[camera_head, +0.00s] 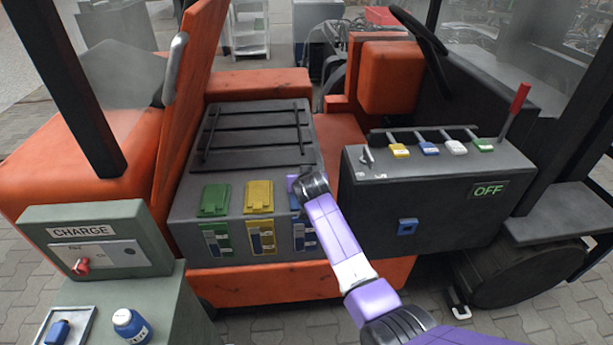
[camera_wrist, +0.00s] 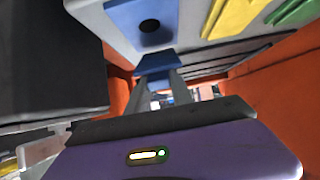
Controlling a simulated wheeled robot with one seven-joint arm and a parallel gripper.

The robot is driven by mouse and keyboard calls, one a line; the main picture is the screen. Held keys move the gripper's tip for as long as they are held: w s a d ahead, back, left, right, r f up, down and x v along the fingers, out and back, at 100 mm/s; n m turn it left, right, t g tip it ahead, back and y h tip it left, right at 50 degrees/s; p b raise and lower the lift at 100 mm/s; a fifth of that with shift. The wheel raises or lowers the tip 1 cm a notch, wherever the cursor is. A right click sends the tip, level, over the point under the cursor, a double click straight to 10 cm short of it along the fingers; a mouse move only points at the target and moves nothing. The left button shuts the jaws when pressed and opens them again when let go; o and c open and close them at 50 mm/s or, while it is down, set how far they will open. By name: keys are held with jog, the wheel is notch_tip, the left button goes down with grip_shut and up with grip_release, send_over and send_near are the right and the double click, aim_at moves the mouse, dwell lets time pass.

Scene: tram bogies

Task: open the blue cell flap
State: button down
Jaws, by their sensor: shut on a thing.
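The blue cell flap (camera_wrist: 156,65) is a small blue piece at the fingertips in the wrist view. My gripper (camera_wrist: 160,80) is shut on it. Next to it is a blue cell plate (camera_wrist: 125,12) with a dark round hole showing, so the flap looks lifted off the hole. How far it is swung is hard to tell. In the head view, my gripper (camera_head: 308,188) covers most of the blue cell at the right end of the row, and its fingertips are hidden. Some blue (camera_head: 295,204) shows beside it.
The green flap (camera_head: 214,199) and yellow flap (camera_head: 258,196) lie left of my gripper on the grey battery box (camera_head: 185,205). A dark control box (camera_head: 400,195) reading OFF stands close on the right. A charge box (camera_head: 110,225) and blue bottle (camera_head: 130,325) are front left.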

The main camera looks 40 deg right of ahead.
jog(key=w+r+g, duration=0.1)
jog(key=w+d+r+y+p, duration=0.1)
jog(key=shift+w+d+r+g, duration=0.1)
jog(key=shift+d+r+g, duration=0.05)
jog(key=shift+r+g, duration=0.25)
jog(key=shift+w+d+r+g+y, duration=0.1)
jog(key=shift+w+d+g+y, duration=0.3)
jog(key=shift+w+g, duration=0.1)
jog(key=shift+w+d+r+b, duration=0.4)
jog(key=shift+w+b, duration=0.1)
jog(key=shift+w, duration=0.1)
jog(key=shift+w+d+r+b, duration=0.4)
jog(key=shift+w+b, duration=0.1)
jog(key=shift+w, duration=0.1)
jog(key=c, duration=1.1)
grip_release()
jog(key=shift+s, duration=0.1)
jog(key=v, duration=0.7)
jog(key=shift+s+a+r, duration=0.15)
jog(key=shift+s+r, duration=0.05)
